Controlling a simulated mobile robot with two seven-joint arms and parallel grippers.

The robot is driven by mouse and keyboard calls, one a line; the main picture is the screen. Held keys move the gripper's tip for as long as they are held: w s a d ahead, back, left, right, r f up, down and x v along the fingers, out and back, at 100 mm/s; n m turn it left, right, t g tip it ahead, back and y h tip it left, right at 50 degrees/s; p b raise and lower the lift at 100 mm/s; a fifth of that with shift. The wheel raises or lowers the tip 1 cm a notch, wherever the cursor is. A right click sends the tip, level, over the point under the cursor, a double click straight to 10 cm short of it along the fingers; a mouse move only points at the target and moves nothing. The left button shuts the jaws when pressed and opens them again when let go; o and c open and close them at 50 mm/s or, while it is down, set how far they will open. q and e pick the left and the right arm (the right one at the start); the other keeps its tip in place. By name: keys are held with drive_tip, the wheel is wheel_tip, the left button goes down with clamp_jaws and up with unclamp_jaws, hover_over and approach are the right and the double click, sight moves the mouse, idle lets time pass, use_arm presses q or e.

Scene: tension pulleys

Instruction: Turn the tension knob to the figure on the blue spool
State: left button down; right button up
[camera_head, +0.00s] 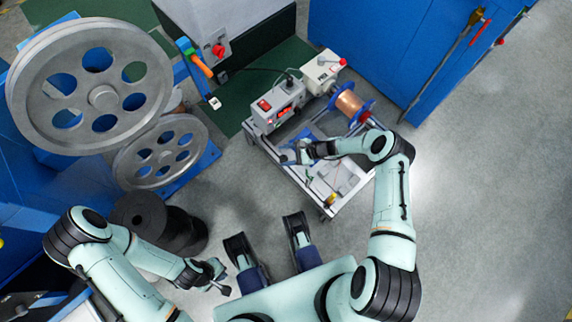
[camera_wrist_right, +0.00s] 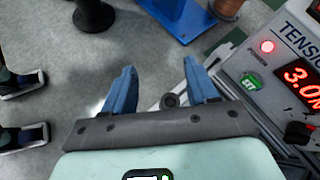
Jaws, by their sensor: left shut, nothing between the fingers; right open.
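A spool of copper-coloured wire with blue flanges (camera_head: 349,103) sits on the cart in the head view; no figure is readable on it. A grey tension box (camera_head: 277,106) stands at the cart's left. In the right wrist view the tension box (camera_wrist_right: 262,66) shows a red display reading about 3.0, a green SET button and a lit red lamp. A dark knob-like part (camera_wrist_right: 298,133) is cut off at the right edge. My right gripper (camera_head: 290,155) is open over the cart, beside the box; its fingers (camera_wrist_right: 160,80) look empty. My left gripper (camera_head: 219,276) is shut and empty, away from the cart.
A second pale box (camera_head: 321,72) with a red part stands behind the tension box. Large grey pulleys (camera_head: 103,97) and black rolls (camera_head: 150,220) stand left. A blue cabinet (camera_head: 385,45) is behind. Floor to the right is clear.

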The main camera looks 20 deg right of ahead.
use_arm(q)
drive_tip(key=shift+d+p+v, duration=0.2)
drive_tip(key=shift+p+v, duration=0.8)
drive_tip(key=shift+v, duration=0.3)
drive_tip(key=shift+d+p+v, duration=0.25)
drive_tip(key=shift+p+v, duration=0.7)
drive_tip(key=shift+v, duration=0.3)
use_arm(e)
drive_tip(key=s+a+r+n+g+h, duration=0.1)
drive_tip(key=s+a+r+n+g, duration=0.2)
drive_tip(key=s, duration=0.3)
drive_tip(key=shift+a+r, duration=0.15)
drive_tip(key=shift+a, duration=0.05)
use_arm(q)
drive_tip(key=shift+r, duration=0.1)
